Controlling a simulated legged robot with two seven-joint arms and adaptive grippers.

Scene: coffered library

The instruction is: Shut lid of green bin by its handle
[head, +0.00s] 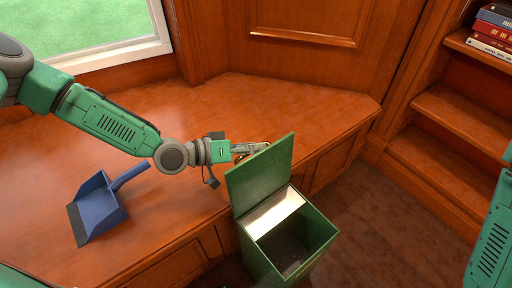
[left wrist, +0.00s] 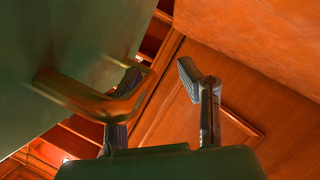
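The green bin (head: 322,228) stands in front of the wooden bench. Its lid (head: 262,176) is raised, tilted up at the bin's left side; it also fills the left of the left wrist view (left wrist: 60,45). The brass handle (left wrist: 85,103) is a loop on the lid's outer face. My left gripper (head: 256,149) is behind the upper edge of the lid, at the handle. In the left wrist view its two fingers (left wrist: 160,85) are spread apart; one overlaps the handle's end, and contact is unclear. My right arm shows at the right edge; its gripper is out of view.
A blue dustpan (head: 98,208) lies on the wooden bench (head: 160,225) at the left. A bookshelf (head: 460,112) with several books (head: 493,35) stands at the right. Dark floor (head: 400,225) is clear right of the bin. A window is at the upper left.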

